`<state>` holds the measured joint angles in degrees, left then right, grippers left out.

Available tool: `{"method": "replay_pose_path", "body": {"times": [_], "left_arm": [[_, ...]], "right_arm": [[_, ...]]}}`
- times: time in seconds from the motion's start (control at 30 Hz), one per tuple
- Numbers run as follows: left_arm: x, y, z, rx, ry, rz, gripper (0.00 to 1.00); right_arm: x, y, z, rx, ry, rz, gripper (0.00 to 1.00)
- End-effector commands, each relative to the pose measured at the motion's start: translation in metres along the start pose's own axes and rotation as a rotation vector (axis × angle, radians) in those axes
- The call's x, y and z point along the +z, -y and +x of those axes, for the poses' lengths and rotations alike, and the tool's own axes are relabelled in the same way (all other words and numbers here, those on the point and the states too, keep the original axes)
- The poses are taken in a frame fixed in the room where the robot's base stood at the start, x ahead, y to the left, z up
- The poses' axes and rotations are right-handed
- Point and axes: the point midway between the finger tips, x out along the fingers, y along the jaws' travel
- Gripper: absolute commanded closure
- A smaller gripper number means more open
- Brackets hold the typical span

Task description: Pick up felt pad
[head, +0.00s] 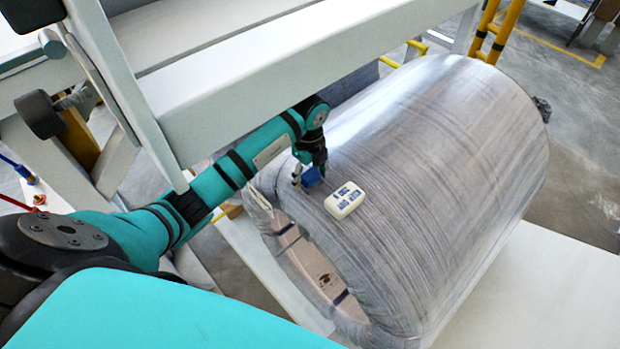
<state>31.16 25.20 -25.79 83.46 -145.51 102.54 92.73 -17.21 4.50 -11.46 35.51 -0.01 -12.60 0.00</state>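A small blue piece (311,177), which may be the felt pad, shows at the fingers of my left gripper (310,176), by the near end of the wrapped coil (430,150). The fingers stand a little apart on either side of it. I cannot tell whether they grip it. A white rounded block (346,201) with blue lettering lies on the coil, just right of and below the gripper and apart from it. The coil is wrapped in grey, wrinkled film, with its open core facing the lower left. My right gripper is not in view.
A large white machine beam (290,75) runs above my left arm, close to it. A pale platform (545,290) lies beside the coil on the right. Yellow posts (500,35) stand behind the coil. Small blue and red fittings (35,190) show at far left.

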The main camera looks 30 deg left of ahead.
Motion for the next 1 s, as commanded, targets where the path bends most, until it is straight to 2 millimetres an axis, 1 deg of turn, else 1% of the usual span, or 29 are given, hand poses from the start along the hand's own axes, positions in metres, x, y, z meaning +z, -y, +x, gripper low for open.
{"method": "replay_pose_path", "body": {"times": [0.03, 0.07, 0.33, 0.67, 0.83, 0.97, 1.0], "left_arm": [[0.000, 0.000, 0.000, 0.000, 0.000, 0.000, 0.46], [0.000, 0.000, 0.000, 0.000, 0.000, 0.000, 0.50], [0.000, 0.000, 0.000, 0.001, 0.000, 0.000, 0.85], [0.000, 0.000, -0.002, 0.002, 0.000, 0.001, 0.85], [0.000, 0.001, -0.015, -0.002, 0.002, 0.001, 0.85], [0.001, 0.001, -0.035, -0.005, 0.003, 0.001, 0.85], [-0.002, -0.009, -0.033, 0.001, 0.001, 0.002, 0.85]], "right_arm": [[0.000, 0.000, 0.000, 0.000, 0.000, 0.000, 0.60], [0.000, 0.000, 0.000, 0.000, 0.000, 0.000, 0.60], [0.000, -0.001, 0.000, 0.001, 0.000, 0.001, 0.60], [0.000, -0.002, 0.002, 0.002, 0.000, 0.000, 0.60], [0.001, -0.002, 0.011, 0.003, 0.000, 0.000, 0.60], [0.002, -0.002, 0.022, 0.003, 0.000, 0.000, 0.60], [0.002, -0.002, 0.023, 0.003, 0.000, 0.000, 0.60]]}}
